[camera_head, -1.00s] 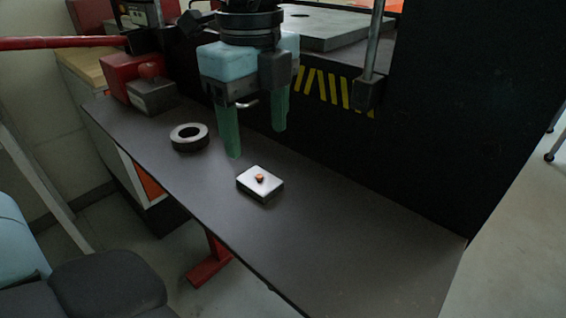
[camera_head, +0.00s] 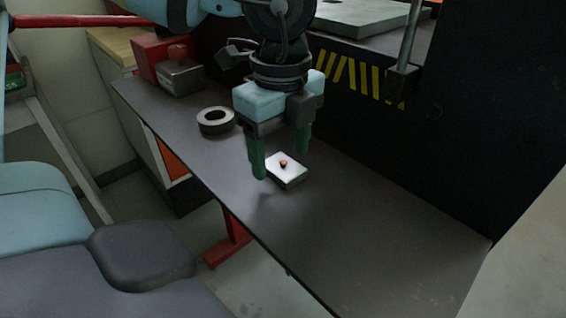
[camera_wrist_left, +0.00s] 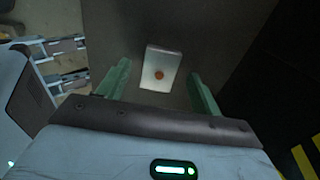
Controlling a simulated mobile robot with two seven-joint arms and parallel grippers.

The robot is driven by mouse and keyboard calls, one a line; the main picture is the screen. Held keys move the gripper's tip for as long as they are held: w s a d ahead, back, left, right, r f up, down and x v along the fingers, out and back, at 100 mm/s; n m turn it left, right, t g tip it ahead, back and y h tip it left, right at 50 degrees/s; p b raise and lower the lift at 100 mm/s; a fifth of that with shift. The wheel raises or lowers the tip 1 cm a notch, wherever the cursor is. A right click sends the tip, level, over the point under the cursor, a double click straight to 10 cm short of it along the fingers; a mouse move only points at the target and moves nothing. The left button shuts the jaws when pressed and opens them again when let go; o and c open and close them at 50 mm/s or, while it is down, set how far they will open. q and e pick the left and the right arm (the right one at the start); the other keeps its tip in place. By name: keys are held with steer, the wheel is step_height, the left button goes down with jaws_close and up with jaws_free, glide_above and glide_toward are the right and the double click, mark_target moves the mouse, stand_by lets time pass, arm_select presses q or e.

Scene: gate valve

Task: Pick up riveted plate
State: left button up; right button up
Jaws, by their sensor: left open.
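The riveted plate (camera_head: 288,173) is a small light-grey block with a copper-coloured rivet on top. It lies flat on the dark bench. My left gripper (camera_head: 281,165) is open, with its green fingers pointing down just above and around the near side of the plate. In the left wrist view the plate (camera_wrist_left: 161,68) shows between and beyond the two fingers (camera_wrist_left: 160,82), with clear space on both sides. Nothing is held.
A dark ring (camera_head: 215,120) lies on the bench (camera_head: 340,230), left of the plate. A red box and a grey box (camera_head: 181,78) stand at the far left end. A black machine with yellow stripes (camera_head: 350,75) rises behind the bench. The bench's right part is clear.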

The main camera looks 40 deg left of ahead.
arm_select(q)
steer(key=shift+f, duration=0.65)
steer(key=shift+c, duration=0.4)
steer(key=c, duration=1.1)
steer(key=shift+r, duration=0.1)
steer(key=shift+w+r, duration=0.1)
steer(key=shift+r, duration=0.45)
step_height(320, 180, up, 3)
steer(key=shift+f, duration=0.2)
steer(key=s+a, duration=0.2)
steer(key=s, duration=0.3)
steer(key=s+a, duration=0.2)
steer(key=s, duration=0.2)
steer(key=s+a+r, duration=0.1)
steer(key=s+a, duration=0.1)
steer(key=s, duration=0.3)
steer(key=shift+s+a, duration=0.3)
steer(key=shift+a, duration=0.05)
